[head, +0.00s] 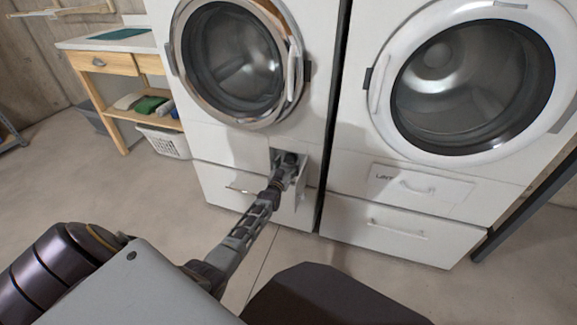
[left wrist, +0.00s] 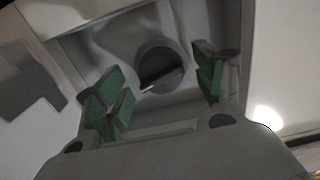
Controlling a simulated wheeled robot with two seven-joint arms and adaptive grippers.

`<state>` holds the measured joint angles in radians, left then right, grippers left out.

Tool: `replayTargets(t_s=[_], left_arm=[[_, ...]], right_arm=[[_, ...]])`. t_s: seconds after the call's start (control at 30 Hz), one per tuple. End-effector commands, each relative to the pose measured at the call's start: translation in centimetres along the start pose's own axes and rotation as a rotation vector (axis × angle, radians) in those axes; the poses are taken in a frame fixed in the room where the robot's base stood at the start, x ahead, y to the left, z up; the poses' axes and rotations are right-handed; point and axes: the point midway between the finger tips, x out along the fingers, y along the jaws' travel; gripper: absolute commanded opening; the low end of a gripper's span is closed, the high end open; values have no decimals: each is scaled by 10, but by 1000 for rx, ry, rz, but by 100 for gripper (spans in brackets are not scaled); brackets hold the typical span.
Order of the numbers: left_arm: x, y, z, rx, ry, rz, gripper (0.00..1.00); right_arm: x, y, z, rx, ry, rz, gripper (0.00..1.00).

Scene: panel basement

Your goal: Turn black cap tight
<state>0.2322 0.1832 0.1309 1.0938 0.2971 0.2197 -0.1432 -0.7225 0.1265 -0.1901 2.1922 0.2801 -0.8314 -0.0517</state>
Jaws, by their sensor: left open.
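The black cap (left wrist: 160,68) is a round dark knob with a raised grip bar and a pale mark, set in a recess low on the left machine. My left gripper (left wrist: 158,92) is open, with green finger pads on both sides of the cap and a gap to each. In the head view my left gripper (head: 289,163) reaches into the small open hatch (head: 301,188) at the lower right of the left washing machine (head: 190,143). It hides the cap there. My right gripper is not in view.
A second white machine (head: 345,150) with a drawer stands to the right. A wooden table (head: 95,60) stands at the back left, with a white laundry basket (head: 163,143) beneath it. The floor (head: 120,200) in front is clear.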

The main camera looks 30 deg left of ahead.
Motion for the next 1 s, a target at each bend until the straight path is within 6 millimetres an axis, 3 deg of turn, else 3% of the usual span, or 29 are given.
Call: replayTargets(t_s=[0.57, 0.93, 1.0], left_arm=[[11, 0, -1, 1, 1, 0, 69], [11, 0, 0, 1, 0, 0, 24], [11, 0, 0, 1, 0, 0, 23]], right_arm=[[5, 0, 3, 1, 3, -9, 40], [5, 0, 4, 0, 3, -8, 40], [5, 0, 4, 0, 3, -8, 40]])
